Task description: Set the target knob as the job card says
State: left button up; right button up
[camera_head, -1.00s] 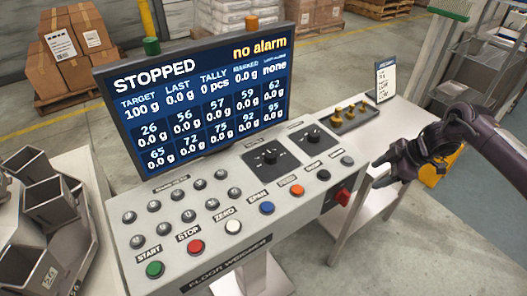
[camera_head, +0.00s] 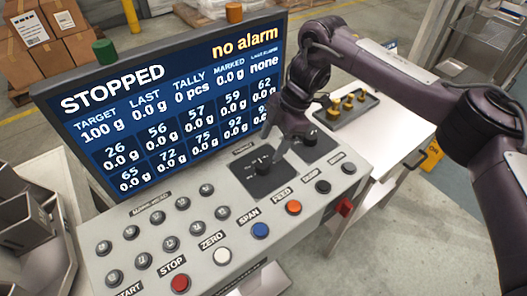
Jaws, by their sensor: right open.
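My right gripper (camera_head: 284,142) is open, pointing down just above the knobs, with one finger near the left knob. I cannot tell whether it touches. The screen (camera_head: 150,110) reads STOPPED, target 100 g and no alarm. My left gripper is not in view.
Push buttons line the console, including red STOP (camera_head: 180,283), white ZERO (camera_head: 222,256), blue SPAN (camera_head: 260,230) and orange FEED (camera_head: 293,207). A dark tray (camera_head: 346,108) with several brass-coloured pieces lies on the side table behind. Grey metal bins (camera_head: 25,220) stand at left.

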aim_at(262, 164)
jog(key=s+f, duration=0.1)
jog(key=s+a+f, duration=0.1)
jog(key=f, duration=0.1)
jog(key=shift+a+f, duration=0.15)
jog(key=shift+f, duration=0.1)
jog(key=shift+w+a+f, duration=0.15)
jog(key=shift+a+f, duration=0.05)
jog(key=shift+f, duration=0.25)
jog(key=shift+w+a+f, duration=0.1)
jog(key=shift+a+f, duration=0.1)
jog(key=shift+f, duration=0.25)
jog(key=shift+a+f, duration=0.1)
jog(key=shift+f, duration=0.1)
jog(key=shift+s, duration=0.1)
jog(key=c, duration=0.9)
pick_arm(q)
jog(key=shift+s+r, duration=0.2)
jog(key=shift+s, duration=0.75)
pick_arm(e)
jog(key=shift+c, duration=0.5)
